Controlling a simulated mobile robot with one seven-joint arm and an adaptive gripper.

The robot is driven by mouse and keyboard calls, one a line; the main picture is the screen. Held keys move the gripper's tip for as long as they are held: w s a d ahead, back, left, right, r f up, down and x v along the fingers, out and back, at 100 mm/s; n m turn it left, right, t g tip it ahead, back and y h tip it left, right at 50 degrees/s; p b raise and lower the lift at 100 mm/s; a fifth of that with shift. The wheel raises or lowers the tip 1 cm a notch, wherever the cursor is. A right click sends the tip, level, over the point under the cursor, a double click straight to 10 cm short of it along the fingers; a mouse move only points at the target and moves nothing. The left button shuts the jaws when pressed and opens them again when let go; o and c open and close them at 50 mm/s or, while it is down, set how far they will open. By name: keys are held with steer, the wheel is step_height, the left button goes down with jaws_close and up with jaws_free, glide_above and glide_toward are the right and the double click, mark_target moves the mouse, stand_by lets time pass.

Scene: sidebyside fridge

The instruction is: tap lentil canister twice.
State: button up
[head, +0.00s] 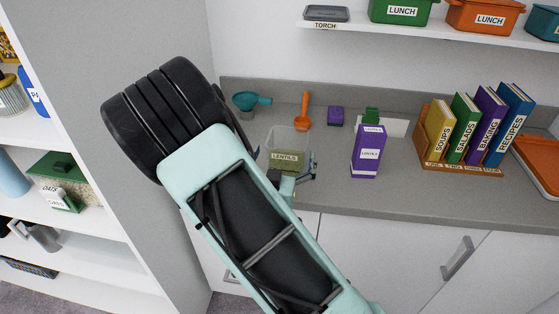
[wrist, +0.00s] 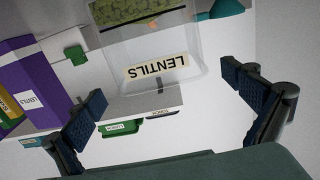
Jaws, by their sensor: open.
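The lentil canister (head: 289,140) is a clear, open-topped container with green lentils in the bottom and a LENTILS label. It stands on the grey counter. In the wrist view the canister (wrist: 150,45) appears upside down, filling the upper middle, with its label facing my gripper. My gripper (head: 292,178) is in front of the canister, partly hidden by my arm in the head view. In the wrist view its two fingers (wrist: 165,88) are spread wide with nothing between them. I cannot tell whether a fingertip touches the canister.
A purple box (head: 367,155), also labelled LENTILS, stands right of the canister. Behind are a teal funnel (head: 250,100), an orange scoop (head: 303,108) and a purple block (head: 336,116). A book rack (head: 460,168) stands further right. Counter between box and rack is clear.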

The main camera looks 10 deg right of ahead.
mark_target(288, 133)
steer(key=x, duration=0.6)
steer(key=shift+w+p, duration=0.2)
steer(key=shift+p, duration=0.15)
steer(key=c, duration=1.5)
steer(key=shift+r, duration=1.1)
steer(key=shift+c, duration=0.2)
